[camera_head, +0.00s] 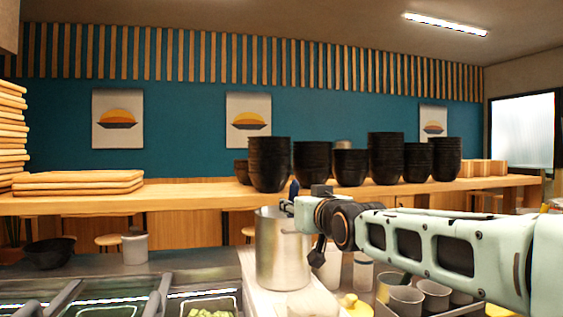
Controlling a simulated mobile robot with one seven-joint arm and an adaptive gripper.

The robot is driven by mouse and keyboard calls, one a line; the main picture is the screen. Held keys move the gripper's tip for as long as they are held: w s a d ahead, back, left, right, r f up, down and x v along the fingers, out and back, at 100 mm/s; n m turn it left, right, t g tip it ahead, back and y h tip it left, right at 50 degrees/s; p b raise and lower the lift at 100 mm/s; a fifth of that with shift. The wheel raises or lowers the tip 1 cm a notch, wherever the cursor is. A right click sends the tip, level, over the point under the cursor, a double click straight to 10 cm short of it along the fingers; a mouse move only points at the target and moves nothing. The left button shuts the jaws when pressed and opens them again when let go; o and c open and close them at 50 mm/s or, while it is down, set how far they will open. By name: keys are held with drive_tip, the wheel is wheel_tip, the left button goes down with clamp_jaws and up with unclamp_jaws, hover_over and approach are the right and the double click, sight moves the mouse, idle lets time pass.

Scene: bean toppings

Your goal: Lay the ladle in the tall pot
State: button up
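My pale green arm reaches in from the right. My gripper (290,206) is at the pot's top, over or just beside its rim; I cannot tell which. A small dark blue upright piece (294,189) shows at the gripper's end; it may be a ladle handle, but this is unclear. No ladle can be clearly made out. The fingers are too small and too covered to show whether they are open or shut. The inside of the pot is hidden.
Stacks of black bowls (269,165) stand on the wooden shelf (190,197) behind the pot. Metal cups (405,299) and a clear container (363,273) are at right under my arm. Food trays (210,305) lie front left. A white canister (134,248) and black bowl (48,254) stand left.

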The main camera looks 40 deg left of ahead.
drive_tip(key=shift+v, duration=2.05)
